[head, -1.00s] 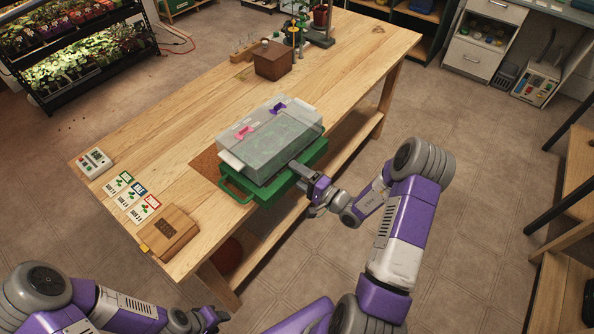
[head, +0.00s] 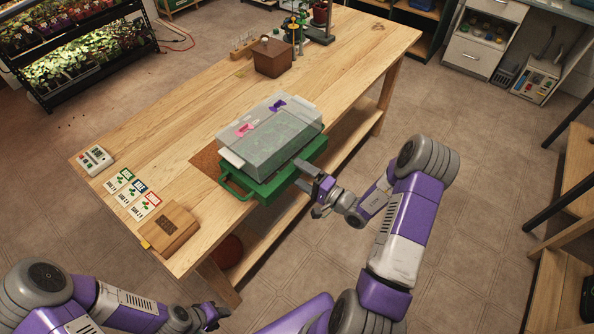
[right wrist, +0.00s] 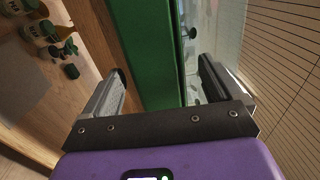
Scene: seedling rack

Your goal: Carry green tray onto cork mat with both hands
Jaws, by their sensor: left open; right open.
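The green tray (head: 257,188) sits at the front edge of the workbench, with a clear lidded box on top of it. A green handle loop shows at its left end. The cork mat (head: 206,162) is a brown patch mostly hidden under and behind the tray. In the right wrist view the tray's green wall (right wrist: 142,45) shows beyond and between the open fingers (right wrist: 160,88). My left gripper (head: 218,314) is open and empty, low at the front, well away from the tray.
The clear box (head: 280,136) carries a pink clip and a purple clip. Seed cards (head: 132,193), a wooden block (head: 171,229) and a small meter (head: 95,160) lie on the bench's left end. A brown box (head: 273,58) stands behind. The bench's back left is clear.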

